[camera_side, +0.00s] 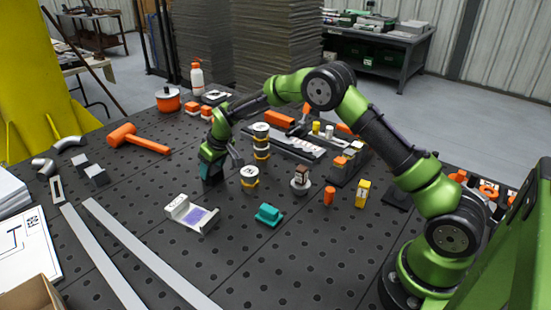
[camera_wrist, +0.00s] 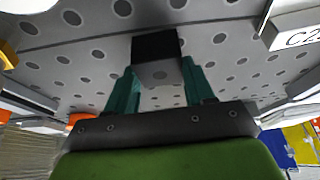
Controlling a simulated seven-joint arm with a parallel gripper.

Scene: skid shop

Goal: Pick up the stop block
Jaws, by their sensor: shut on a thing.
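My gripper (camera_side: 211,168) points down at the tabletop, left of the stacked yellow-and-black cylinders in the side view. In the wrist view, its teal fingers (camera_wrist: 160,84) are shut on a small block with a black face and a grey face, which I take for the stop block (camera_wrist: 156,46). The fingers stand on either side of it. In the side view the held block is hidden or too dark to make out. I cannot tell whether it touches the table.
Two similar dark-and-grey blocks (camera_side: 96,175) lie at the left, near an orange mallet (camera_side: 138,139). A pale bracket (camera_side: 191,213) and a teal part (camera_side: 268,214) lie in front. Long flat bars (camera_side: 140,248) cross the front left.

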